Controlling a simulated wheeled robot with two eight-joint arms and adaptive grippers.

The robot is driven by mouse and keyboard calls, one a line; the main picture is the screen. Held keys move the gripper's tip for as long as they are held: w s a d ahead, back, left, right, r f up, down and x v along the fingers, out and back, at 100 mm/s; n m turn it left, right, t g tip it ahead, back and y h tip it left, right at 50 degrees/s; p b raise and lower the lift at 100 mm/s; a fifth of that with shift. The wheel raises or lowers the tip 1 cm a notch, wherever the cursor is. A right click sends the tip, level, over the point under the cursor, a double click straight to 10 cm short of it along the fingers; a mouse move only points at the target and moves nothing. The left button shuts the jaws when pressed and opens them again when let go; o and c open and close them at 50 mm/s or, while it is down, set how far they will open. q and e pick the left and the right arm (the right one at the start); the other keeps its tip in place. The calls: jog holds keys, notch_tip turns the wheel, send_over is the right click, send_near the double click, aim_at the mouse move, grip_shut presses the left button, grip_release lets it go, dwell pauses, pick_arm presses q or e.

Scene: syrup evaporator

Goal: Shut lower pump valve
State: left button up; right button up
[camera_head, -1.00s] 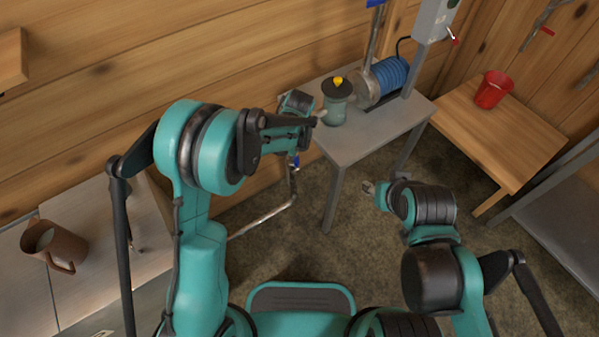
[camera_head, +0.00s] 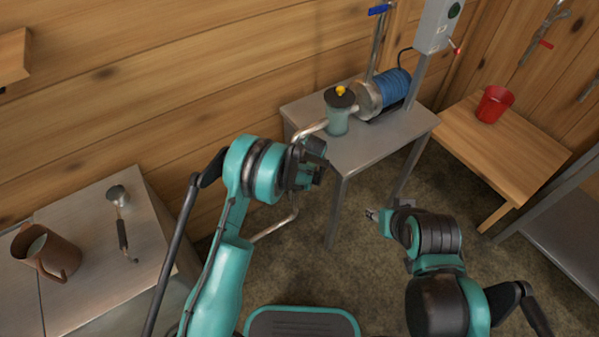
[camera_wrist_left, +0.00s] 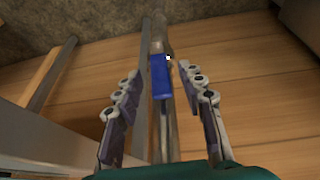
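The lower pump valve shows as a blue handle (camera_wrist_left: 161,78) on a metal pipe (camera_wrist_left: 159,33) in the left wrist view. The handle looks lengthwise in line with the pipe. My left gripper (camera_wrist_left: 161,98) is open, with one finger on each side of the handle and gaps visible to both. In the head view my left gripper (camera_head: 311,165) is beside the pump table, and my arm hides the lower valve. My right gripper (camera_head: 371,214) hangs over the floor, away from the valve; its fingers are too small to read.
A grey metal table (camera_head: 373,145) carries the blue pump motor (camera_head: 389,88) and a lidded jar (camera_head: 338,120). An upper blue handle (camera_head: 379,10) sits on the vertical pipe. A red cup (camera_head: 493,104) stands on a wooden bench (camera_head: 505,155). A brown jug (camera_head: 45,250) is far left.

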pick_arm(q)
jog(key=shift+c, duration=0.3)
grip_shut()
jog(key=s+a+t+h, duration=0.1)
jog(key=h, duration=0.1)
jog(key=s+a+f+n+t+h, duration=0.1)
jog(key=a+t+h, duration=0.1)
jog(key=shift+s+a+f, duration=0.1)
dwell(0.3)
jog(key=shift+o, duration=0.3)
grip_release()
